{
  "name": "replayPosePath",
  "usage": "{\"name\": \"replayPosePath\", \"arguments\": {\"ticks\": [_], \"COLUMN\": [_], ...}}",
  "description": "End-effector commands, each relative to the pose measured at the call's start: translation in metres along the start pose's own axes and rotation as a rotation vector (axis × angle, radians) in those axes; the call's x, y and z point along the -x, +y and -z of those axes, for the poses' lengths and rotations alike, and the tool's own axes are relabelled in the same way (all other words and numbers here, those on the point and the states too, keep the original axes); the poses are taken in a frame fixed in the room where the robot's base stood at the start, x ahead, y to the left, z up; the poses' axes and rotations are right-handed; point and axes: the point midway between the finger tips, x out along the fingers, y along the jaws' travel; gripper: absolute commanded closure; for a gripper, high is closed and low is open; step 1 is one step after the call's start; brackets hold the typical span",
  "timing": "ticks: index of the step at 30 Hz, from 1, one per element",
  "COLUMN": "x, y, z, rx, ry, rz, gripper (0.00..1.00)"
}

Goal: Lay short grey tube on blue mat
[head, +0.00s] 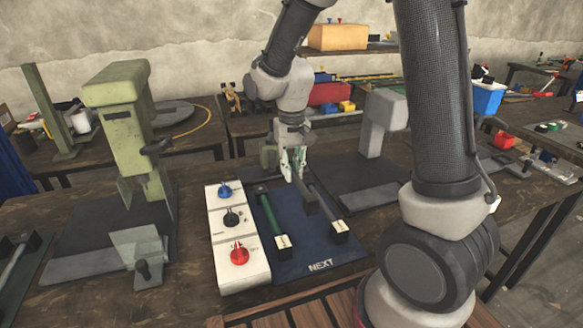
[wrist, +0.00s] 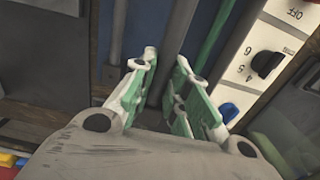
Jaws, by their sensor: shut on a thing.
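The blue mat (head: 312,252) lies on the dark workbench in the middle of the head view, marked NEXT at its near edge. My gripper (head: 293,168) is over the far half of the mat, pointing down, and it also shows in the wrist view (wrist: 165,98). It is shut on a short grey tube (head: 305,200), which also shows between the fingers in the wrist view (wrist: 163,55). The fingers hide part of the tube. I cannot tell whether it touches the mat. A green tube (head: 271,218) lies left of it and another grey tube (head: 327,205) right of it.
A white control box (head: 223,212) with blue, black and red knobs stands along the mat's left edge. A green press (head: 127,130) stands farther left. A grey press (head: 374,130) stands right of the mat. The mat's near strip is clear.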

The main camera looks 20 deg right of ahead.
Motion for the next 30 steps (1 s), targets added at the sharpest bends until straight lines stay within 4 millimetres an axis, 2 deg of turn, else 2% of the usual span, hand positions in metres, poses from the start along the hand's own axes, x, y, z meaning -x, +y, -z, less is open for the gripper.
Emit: {"name": "replayPosePath", "arguments": {"ticks": [5, 11, 30], "x": [-0.001, -0.013, -0.081], "y": [0.0, 0.0, 0.0], "z": [0.0, 0.0, 0.0], "rx": [0.0, 0.001, 0.002], "ry": [0.0, -0.002, -0.002], "rz": [0.0, 0.0, 0.0], "gripper": [1.0, 1.0, 1.0]}}
